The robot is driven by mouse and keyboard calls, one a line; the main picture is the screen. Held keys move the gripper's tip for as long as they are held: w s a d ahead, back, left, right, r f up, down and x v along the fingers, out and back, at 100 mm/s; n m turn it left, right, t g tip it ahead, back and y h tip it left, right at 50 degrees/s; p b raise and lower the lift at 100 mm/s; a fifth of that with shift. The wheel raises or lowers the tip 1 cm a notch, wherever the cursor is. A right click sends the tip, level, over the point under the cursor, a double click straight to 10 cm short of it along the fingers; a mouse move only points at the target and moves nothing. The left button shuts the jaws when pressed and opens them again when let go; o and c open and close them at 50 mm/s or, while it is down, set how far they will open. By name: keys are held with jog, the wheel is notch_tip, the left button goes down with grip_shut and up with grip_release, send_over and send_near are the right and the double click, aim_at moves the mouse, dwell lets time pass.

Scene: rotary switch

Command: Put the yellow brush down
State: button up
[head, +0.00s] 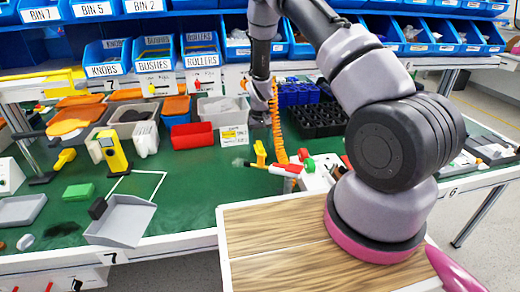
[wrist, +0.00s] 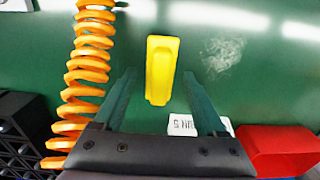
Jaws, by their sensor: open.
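The yellow brush (head: 260,153) lies on the green bench top, left of the orange coiled hose. In the wrist view the brush (wrist: 161,70) is a yellow block with its near end between my fingertips. My gripper (wrist: 160,85) is open, with one dark green finger on each side and a visible gap to the brush. In the head view my gripper (head: 260,120) points down just behind the brush; its fingers are too small to make out there.
The orange coiled hose (head: 278,125) hangs close to the right of my gripper. A red bin (head: 192,136) and a white label (head: 234,135) are to the left; a black crate (head: 318,120) is to the right. Red-and-white items lie in front. Blue shelf bins stand behind.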

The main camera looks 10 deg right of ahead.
notch_tip(320, 180, up, 10)
notch_tip(320, 180, up, 13)
jog(key=m+t+y, duration=0.1)
send_over(260, 145)
jog(key=s+d, duration=0.1)
jog(key=s, duration=0.1)
jog(key=s+d+r+m+t+y, duration=0.1)
jog(key=s+r, duration=0.3)
jog(key=r, duration=0.4)
jog(key=s+d+r+t, duration=0.1)
jog(key=s+r, duration=0.3)
jog(key=r, duration=0.3)
jog(key=s+d+r+m+t, duration=0.1)
jog(key=s+r, duration=0.4)
jog(key=s, duration=0.5)
jog(key=s+d+r+m+t, duration=0.1)
jog(key=s+d+r+t, duration=0.1)
jog(key=s+r, duration=0.3)
jog(key=s+t, duration=0.1)
jog(key=s, duration=0.3)
jog(key=shift+s+r, duration=0.25)
jog(key=shift+s, duration=0.15)
